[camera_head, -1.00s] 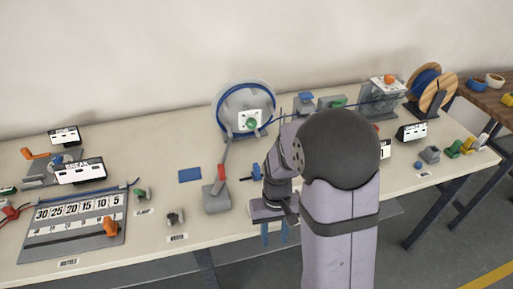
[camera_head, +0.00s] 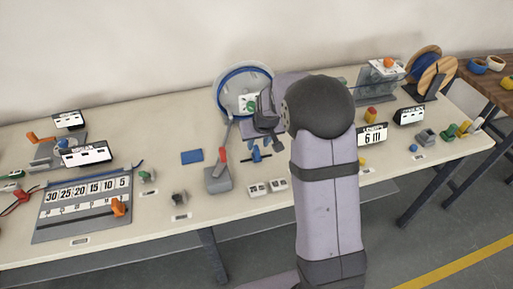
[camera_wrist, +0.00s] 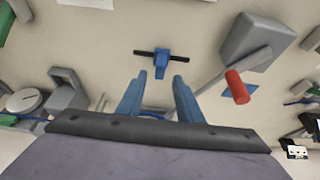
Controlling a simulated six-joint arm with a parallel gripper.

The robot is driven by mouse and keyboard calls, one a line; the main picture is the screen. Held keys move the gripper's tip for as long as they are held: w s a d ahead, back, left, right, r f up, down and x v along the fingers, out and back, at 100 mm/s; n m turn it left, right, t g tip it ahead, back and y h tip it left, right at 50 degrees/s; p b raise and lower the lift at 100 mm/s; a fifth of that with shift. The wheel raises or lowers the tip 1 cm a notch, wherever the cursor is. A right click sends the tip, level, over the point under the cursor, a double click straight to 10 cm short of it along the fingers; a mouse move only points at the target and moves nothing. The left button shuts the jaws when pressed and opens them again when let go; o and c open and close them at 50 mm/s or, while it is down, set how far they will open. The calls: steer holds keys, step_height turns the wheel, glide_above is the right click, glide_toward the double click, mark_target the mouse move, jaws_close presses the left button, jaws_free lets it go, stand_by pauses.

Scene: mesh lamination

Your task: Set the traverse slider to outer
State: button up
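A small blue slider (camera_head: 256,154) on a short dark bar sits on the table, right of the red-handled lever. I take this to be the traverse slider; no label for it is readable. The wrist view shows the blue slider (camera_wrist: 162,62) near the middle of the bar, just beyond my fingertips. My gripper (camera_wrist: 157,84) is open and empty, its two blue fingers apart and pointing toward the slider without touching it.
A grey lever box (camera_head: 218,180) with a red handle (camera_head: 223,154) stands close left of the slider; its lever also shows in the wrist view (camera_wrist: 237,87). A blue-rimmed wheel (camera_head: 228,97) stands behind. A blue pad (camera_head: 192,157) lies left.

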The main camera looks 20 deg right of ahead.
mark_target(257, 148)
steer(key=shift+p+x, duration=0.8)
steer(key=shift+x, duration=2.1)
jaws_close()
